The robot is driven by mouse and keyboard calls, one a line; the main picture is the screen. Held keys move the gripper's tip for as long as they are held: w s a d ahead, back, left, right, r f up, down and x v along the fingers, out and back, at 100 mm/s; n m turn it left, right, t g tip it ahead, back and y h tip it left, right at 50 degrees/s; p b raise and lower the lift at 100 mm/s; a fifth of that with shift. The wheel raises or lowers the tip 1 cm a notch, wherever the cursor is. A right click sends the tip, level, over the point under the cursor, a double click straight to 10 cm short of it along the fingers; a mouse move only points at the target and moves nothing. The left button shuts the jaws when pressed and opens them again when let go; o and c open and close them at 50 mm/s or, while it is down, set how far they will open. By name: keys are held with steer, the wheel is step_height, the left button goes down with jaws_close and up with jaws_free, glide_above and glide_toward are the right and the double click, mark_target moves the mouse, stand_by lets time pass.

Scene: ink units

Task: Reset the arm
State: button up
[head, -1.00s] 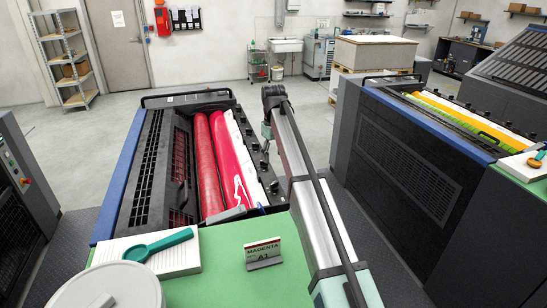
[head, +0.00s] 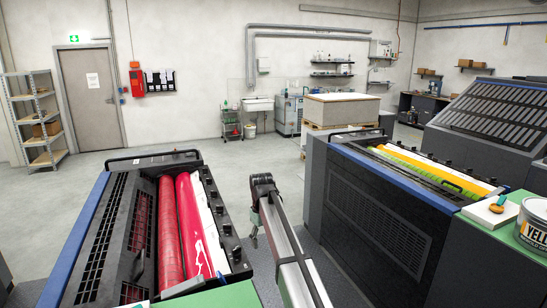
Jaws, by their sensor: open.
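My arm (head: 290,250) reaches from the bottom edge up and away, to the right of the magenta ink unit (head: 75,230). It ends in a dark joint, with a greyish part hanging below on its left side. Nothing is seen held. The ink unit's red and magenta rollers (head: 168,235) lie open to view on the left, apart from the arm in the picture.
A second unit with yellow and green rollers (head: 440,172) stands to the right. Open floor (head: 215,165) lies beyond. A pallet stack (head: 340,108) stands at the back.

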steer(key=s+d+f+m, duration=0.2)
steer(key=s+d+f, duration=0.45)
steer(key=f, duration=0.25)
steer(key=s+d+f+m, duration=0.2)
steer(key=s+d+f, duration=0.3)
steer(key=s+f, duration=0.3)
steer(key=s+d+f+m, duration=0.2)
steer(key=s+d+f, duration=0.35)
steer(key=s, duration=0.45)
steer(key=s+d+f+m, duration=0.2)
steer(key=s+d+f, duration=0.2)
steer(key=s+f, duration=0.45)
steer(key=s+f+g, duration=0.2)
steer(key=s+f, duration=0.4)
steer(key=s, duration=0.3)
steer(key=s+f+g+b, duration=0.1)
steer(key=s+f+g, duration=0.1)
steer(key=s+f, duration=0.4)
steer(key=s+f+g+b, duration=0.1)
steer(key=s+f, duration=0.6)
steer(key=s, duration=0.7)
steer(key=shift+s+g, duration=0.2)
steer(key=shift+g, duration=0.7)
